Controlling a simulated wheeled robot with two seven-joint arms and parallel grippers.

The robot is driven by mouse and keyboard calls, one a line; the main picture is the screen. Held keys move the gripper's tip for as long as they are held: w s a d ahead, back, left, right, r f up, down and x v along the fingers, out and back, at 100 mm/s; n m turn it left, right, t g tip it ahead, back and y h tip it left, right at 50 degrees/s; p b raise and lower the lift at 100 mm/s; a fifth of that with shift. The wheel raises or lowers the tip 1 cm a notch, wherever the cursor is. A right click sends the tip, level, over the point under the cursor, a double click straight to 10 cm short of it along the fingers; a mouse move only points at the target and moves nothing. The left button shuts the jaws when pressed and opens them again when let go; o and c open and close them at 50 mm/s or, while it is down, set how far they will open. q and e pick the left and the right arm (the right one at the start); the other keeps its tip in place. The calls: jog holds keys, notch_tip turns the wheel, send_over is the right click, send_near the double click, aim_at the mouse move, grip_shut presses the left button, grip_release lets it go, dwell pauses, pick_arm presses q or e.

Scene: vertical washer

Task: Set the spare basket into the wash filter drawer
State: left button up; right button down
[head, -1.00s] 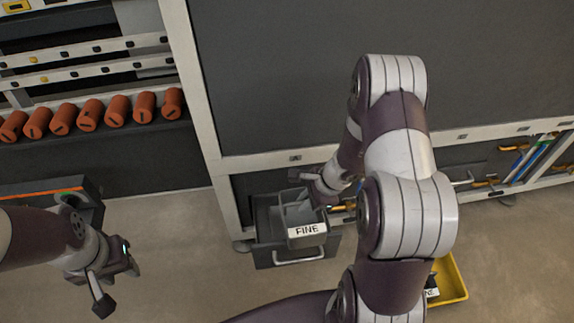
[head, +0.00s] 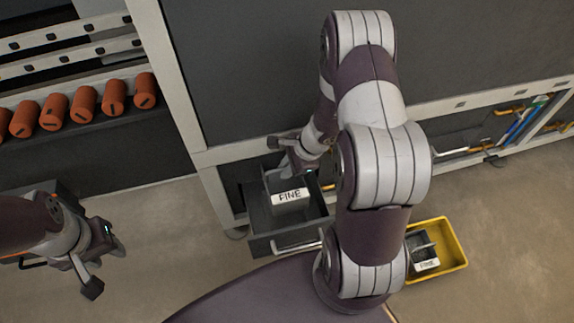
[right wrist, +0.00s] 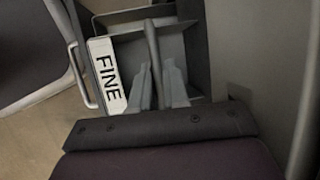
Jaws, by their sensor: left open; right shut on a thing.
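A grey basket with a white FINE label (head: 290,197) hangs from my right gripper (head: 285,168), which is shut on its bar handle. In the right wrist view, both fingers (right wrist: 157,90) close around the bar, and the FINE label (right wrist: 107,75) faces left. The dark grey wash filter drawer (head: 262,222) is pulled out under the washer. The basket is over or partly inside it; whether it touches the floor of the drawer cannot be told. My left gripper (head: 105,267) is open and empty, at the lower left, away from the drawer.
A yellow tray (head: 458,255) on the floor at the right holds another basket labelled FINE (head: 425,263). Tools (head: 520,120) sit in the lower opening at the right. The washer frame rises behind the drawer.

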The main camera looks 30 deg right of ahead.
aim_at(304, 182)
jog(key=shift+f+b, duration=3.5)
jog(key=shift+f, duration=0.6)
notch_tip(304, 182, down, 8)
jog(key=b, duration=0.7)
jog(key=shift+b, duration=0.4)
jog(key=c, duration=1.1)
grip_release()
jog(key=shift+o, duration=0.2)
jog(key=p+v, duration=0.7)
jog(key=v, duration=0.5)
jog(key=shift+w+a+r+p, duration=0.1)
jog(key=shift+p, duration=0.3)
jog(key=shift+d+r, duration=0.2)
jog(key=shift+r, duration=0.1)
jog(key=shift+s, duration=0.25)
